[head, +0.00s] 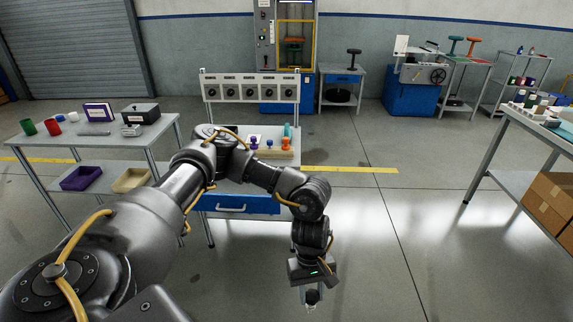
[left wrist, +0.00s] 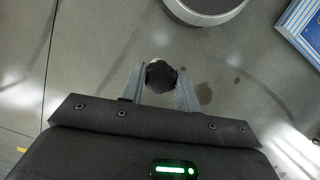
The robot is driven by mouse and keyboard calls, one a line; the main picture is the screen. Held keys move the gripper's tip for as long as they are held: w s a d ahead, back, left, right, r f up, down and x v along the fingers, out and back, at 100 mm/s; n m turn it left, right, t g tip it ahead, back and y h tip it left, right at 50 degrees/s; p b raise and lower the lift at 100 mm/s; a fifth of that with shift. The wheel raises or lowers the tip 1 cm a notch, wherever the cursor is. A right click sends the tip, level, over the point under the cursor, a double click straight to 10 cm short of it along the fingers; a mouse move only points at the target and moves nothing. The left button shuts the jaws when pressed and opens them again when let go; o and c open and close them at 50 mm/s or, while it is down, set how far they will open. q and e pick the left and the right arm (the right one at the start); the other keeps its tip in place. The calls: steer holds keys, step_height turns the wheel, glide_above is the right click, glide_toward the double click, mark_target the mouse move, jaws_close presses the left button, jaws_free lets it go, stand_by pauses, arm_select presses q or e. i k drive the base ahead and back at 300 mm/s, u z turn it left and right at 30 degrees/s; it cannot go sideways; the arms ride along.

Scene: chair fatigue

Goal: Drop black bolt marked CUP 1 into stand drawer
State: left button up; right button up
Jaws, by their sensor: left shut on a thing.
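My left gripper (head: 312,297) is shut on the small black bolt (head: 312,295), low in front of me over open floor. In the left wrist view the bolt (left wrist: 160,75) sits between the two grey fingers of my left gripper (left wrist: 161,85). No marking on it can be read. The stand has a blue drawer (head: 238,204) with a pale handle, partly behind my left arm. The gripper is apart from the drawer, to its right and nearer to me. I cannot tell how far the drawer is open. My right gripper is not in view.
A panel with several round dials (head: 252,88) tops the stand, with coloured pieces on its shelf. A table (head: 150,140) with cups and boxes stands left. A workbench (head: 545,135) with cardboard boxes stands right. The floor (head: 400,235) between is clear.

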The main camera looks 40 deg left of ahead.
mark_target(227, 191)
steer(key=u, duration=0.55)
steer(key=i, duration=2)
steer(key=u, duration=0.95)
